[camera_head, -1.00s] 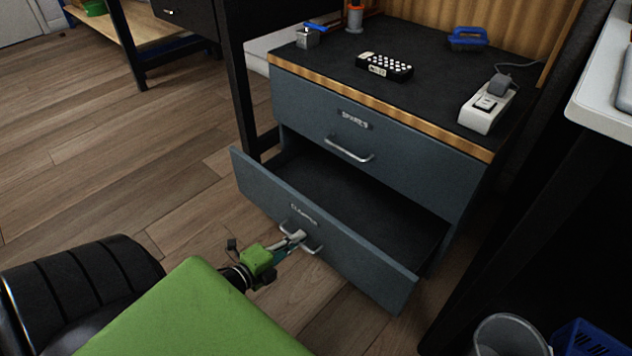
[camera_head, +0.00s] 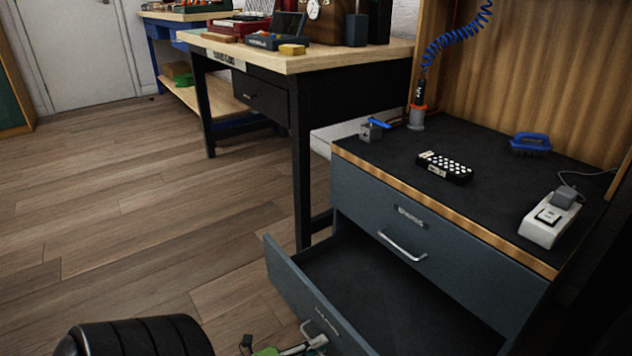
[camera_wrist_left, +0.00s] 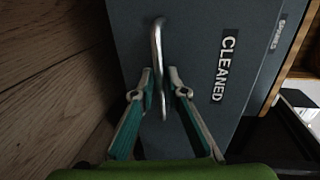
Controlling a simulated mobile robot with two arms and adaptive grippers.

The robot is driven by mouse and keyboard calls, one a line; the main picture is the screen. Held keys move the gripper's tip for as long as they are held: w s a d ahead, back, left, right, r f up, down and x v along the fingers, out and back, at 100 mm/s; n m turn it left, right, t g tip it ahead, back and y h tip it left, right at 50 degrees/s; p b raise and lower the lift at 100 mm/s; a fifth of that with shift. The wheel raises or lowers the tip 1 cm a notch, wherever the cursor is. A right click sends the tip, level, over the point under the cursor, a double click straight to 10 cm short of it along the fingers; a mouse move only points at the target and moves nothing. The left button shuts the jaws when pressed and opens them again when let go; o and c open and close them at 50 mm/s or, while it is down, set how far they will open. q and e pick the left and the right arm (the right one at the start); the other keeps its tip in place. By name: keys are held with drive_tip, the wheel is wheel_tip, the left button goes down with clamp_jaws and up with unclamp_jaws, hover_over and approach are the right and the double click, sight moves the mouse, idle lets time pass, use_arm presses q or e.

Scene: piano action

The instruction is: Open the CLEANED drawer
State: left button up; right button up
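The CLEANED drawer (camera_head: 316,304) is the lower drawer of the grey cabinet and is pulled well out. Its dark inside (camera_head: 385,290) looks empty where it shows. My left gripper (camera_head: 318,340) is at its handle (camera_head: 313,331), at the bottom edge of the head view. In the left wrist view, the CLEANED label (camera_wrist_left: 224,68) is on the drawer front, and the metal handle (camera_wrist_left: 158,40) passes between the two fingertips of my left gripper (camera_wrist_left: 160,78). The fingers are apart, with small gaps beside the handle. My right gripper is in neither current view.
The SPARES drawer (camera_head: 450,265) above is closed. The cabinet top holds a black block with white dots (camera_head: 445,167), a blue brush (camera_head: 530,144) and a white device (camera_head: 549,219). A workbench (camera_head: 300,62) stands behind. Wooden floor (camera_head: 150,210) is clear at left.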

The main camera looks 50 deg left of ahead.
use_arm(q)
drive_tip(key=v, duration=1.2)
idle(0.5)
